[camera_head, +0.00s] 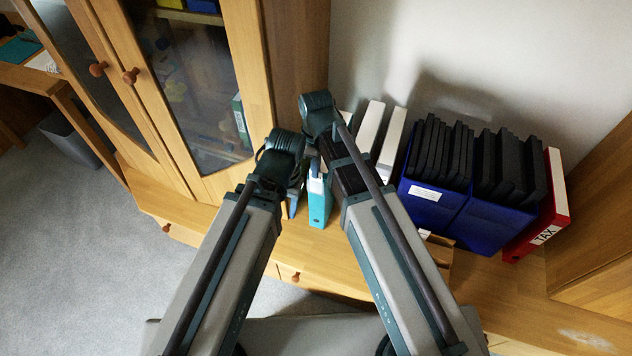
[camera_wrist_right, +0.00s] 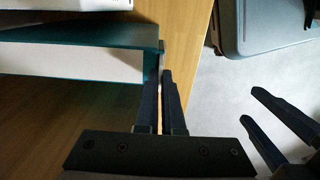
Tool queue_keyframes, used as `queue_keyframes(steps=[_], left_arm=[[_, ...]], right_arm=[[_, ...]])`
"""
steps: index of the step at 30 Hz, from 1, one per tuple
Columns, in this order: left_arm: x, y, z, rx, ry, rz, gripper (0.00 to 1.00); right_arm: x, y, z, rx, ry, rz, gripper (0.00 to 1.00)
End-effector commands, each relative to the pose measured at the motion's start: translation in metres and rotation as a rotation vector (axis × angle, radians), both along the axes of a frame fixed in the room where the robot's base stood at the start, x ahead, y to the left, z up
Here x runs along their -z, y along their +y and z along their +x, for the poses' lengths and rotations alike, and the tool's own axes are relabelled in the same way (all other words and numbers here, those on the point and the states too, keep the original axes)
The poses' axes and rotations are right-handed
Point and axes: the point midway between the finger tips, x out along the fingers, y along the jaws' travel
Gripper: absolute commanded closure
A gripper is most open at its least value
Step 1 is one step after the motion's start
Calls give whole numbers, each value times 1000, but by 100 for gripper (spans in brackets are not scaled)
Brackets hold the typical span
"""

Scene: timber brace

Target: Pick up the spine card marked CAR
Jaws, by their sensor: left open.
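No card with the letters CAR can be read in either view. A teal binder (camera_head: 319,204) stands on the wooden top between my arms. In the right wrist view the teal binder (camera_wrist_right: 84,36) shows its white side face. My right gripper (camera_wrist_right: 166,74) has its fingers close together at the binder's edge; whether a thin card sits between them cannot be told. My left gripper (camera_wrist_right: 250,104) shows at the right of that view, fingers apart and empty. In the head view my arms hide both grippers' fingertips.
White binders (camera_head: 378,135) stand behind my right arm. Blue holders (camera_head: 430,205) with several black folders and a red binder marked TAX (camera_head: 541,222) stand to the right. A glass-doored cabinet (camera_head: 195,90) is at the left, with grey carpet (camera_head: 70,240) below.

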Motion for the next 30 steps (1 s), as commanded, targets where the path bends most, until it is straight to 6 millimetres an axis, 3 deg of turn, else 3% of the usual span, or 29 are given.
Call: queue_keyframes(steps=[17,30], left_arm=[[-1,0,0,0,0,0,50],[-13,0,0,0,0,0,50]], right_arm=[[-1,0,0,0,0,0,100],[-13,0,0,0,0,0,100]])
